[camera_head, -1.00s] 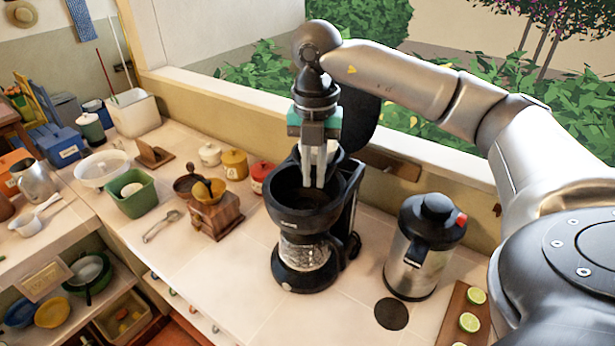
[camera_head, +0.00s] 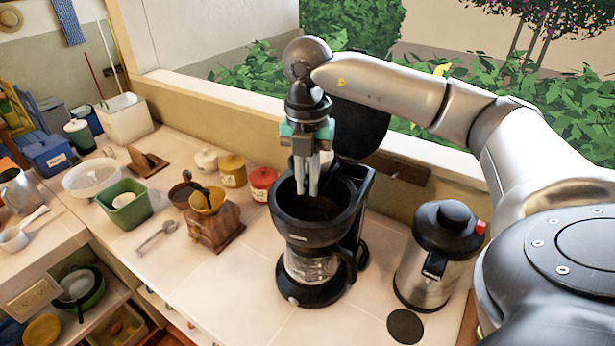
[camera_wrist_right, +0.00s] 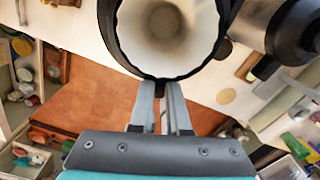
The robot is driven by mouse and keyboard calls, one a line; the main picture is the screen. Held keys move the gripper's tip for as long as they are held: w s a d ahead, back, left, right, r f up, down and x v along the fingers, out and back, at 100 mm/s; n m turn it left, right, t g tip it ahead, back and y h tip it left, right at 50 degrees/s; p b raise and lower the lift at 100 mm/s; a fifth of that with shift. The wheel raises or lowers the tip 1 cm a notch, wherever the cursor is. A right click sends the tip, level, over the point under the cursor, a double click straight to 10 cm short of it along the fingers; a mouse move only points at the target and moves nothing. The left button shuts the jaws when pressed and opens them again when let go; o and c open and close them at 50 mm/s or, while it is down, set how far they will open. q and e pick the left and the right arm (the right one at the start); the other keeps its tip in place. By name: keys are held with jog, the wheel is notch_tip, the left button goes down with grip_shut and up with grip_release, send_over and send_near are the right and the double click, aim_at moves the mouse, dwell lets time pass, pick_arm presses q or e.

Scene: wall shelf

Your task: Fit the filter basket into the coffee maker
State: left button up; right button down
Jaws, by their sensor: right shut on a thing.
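The black coffee maker (camera_head: 311,236) stands upright on the counter, its lid (camera_head: 358,128) tilted up and its glass carafe (camera_head: 312,266) below. My right gripper (camera_head: 307,196) points down over its open top. In the right wrist view the filter basket (camera_wrist_right: 166,28), a dark round rim with a pale liner inside, lies at the fingertips of this gripper (camera_wrist_right: 161,90), which is shut on its near edge. In the head view the basket is hard to make out against the black top. I cannot tell how deep it sits. My left gripper is out of view.
A steel kettle (camera_head: 438,262) stands close to the right of the coffee maker. A wooden grinder (camera_head: 214,225) and a red canister (camera_head: 263,183) stand to its left. A window ledge (camera_head: 420,163) runs behind.

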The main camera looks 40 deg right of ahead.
jog(key=shift+f+b, duration=2.85)
jog(key=shift+f, duration=1.05)
jog(key=c, duration=0.8)
grip_release()
jog(key=shift+r, duration=0.1)
jog(key=shift+r+p, duration=3.6)
jog(key=shift+r, duration=0.85)
jog(key=shift+f, duration=0.1)
